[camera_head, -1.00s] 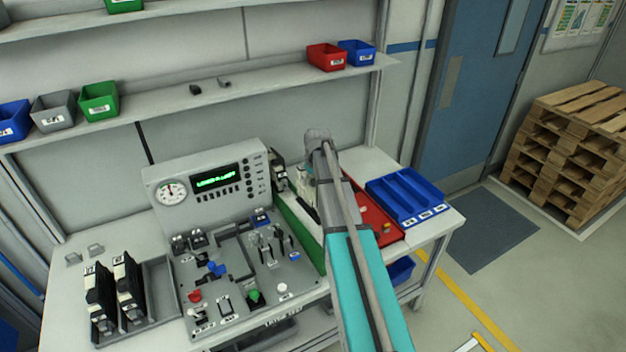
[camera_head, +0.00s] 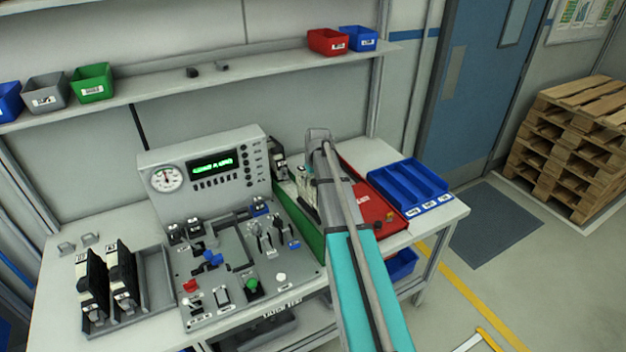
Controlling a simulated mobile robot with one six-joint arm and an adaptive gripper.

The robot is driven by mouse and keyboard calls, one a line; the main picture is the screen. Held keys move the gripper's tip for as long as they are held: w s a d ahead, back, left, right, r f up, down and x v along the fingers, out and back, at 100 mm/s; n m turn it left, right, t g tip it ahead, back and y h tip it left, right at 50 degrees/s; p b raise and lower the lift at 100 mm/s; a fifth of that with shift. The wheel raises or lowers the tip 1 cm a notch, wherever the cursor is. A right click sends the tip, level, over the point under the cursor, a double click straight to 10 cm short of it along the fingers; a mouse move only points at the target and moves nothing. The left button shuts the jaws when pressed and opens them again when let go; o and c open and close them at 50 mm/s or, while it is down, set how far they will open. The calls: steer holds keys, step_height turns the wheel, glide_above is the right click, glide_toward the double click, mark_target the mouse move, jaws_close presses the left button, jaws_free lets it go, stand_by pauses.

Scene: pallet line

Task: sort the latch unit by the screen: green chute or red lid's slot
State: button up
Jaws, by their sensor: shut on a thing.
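The screen (camera_head: 211,166) on the grey test console is lit with green text too small to read. My gripper (camera_head: 309,194) is at the end of my arm, between the green wall and the red lid, mostly hidden by my arm. It is shut on what looks like a black-and-white latch unit (camera_head: 303,180), only partly visible. The green chute (camera_head: 310,236) shows as a green wall right of the console plate. The red lid (camera_head: 377,207) lies right of my arm; I cannot make out its slot.
Black latch-like units (camera_head: 122,272) stand in a grey tray (camera_head: 155,280) at left. The fixture plate (camera_head: 240,290) carries clamps and coloured knobs. A blue divided bin (camera_head: 410,186) sits at the bench's right end. A shelf (camera_head: 150,95) runs behind.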

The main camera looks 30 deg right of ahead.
steer(key=shift+s+b+x, duration=0.2)
steer(key=shift+b+x, duration=0.5)
steer(key=shift+x, duration=0.1)
steer(key=shift+s+b+x, duration=0.15)
steer(key=shift+b+x, duration=0.5)
steer(key=shift+x, duration=0.15)
steer(key=shift+f, duration=0.1)
